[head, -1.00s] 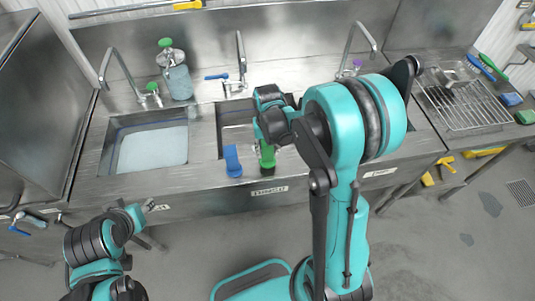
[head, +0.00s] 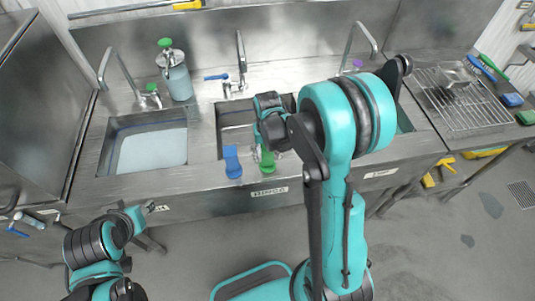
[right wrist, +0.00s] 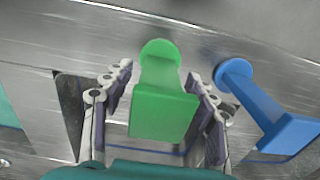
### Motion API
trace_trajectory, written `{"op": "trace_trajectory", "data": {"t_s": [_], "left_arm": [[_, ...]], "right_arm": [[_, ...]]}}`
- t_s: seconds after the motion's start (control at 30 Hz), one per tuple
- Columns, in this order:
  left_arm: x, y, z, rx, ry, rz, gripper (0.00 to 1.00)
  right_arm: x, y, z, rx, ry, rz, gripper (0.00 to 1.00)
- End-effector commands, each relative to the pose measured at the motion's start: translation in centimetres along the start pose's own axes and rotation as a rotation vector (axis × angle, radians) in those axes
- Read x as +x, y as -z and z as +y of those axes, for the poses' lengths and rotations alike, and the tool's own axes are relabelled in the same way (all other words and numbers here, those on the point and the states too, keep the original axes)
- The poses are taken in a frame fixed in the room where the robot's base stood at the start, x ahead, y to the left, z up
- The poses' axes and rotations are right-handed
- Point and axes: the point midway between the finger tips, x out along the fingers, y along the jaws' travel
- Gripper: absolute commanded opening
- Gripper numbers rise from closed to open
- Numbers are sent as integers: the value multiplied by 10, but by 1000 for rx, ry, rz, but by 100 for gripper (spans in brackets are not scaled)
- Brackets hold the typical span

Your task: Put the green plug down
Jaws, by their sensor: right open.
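The green plug (head: 267,160) stands on the steel front strip of the sink counter, just right of the blue plug (head: 232,163). In the right wrist view the green plug (right wrist: 160,105) is between the two fingers of my right gripper (right wrist: 158,78), with a visible gap on each side. The fingers are spread open.
A left sink (head: 113,150) holds pale liquid; a middle sink (head: 222,138) lies behind the plugs. A soap dispenser (head: 180,82) and taps stand along the back. A wire drying rack (head: 465,105) is at the right. The counter front edge is close to the plugs.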

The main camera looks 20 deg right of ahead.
Motion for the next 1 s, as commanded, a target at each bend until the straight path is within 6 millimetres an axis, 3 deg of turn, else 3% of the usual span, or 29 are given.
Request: {"op": "trace_trajectory", "data": {"t_s": [0.5, 0.73, 0.87, 1.0], "left_arm": [[-19, 14, 0, 0, 0, 0, 40], [-22, 16, 0, 0, 0, 0, 40], [-22, 15, 0, 0, 0, 0, 40], [-21, 15, 0, 0, 0, 0, 40]], "right_arm": [[-101, 0, 0, 0, 0, 0, 58], [-124, -2, 0, -3, 1, 8, 58], [-141, -16, -2, -25, 9, 62, 58], [-167, -45, -6, -72, 26, 187, 58]]}}
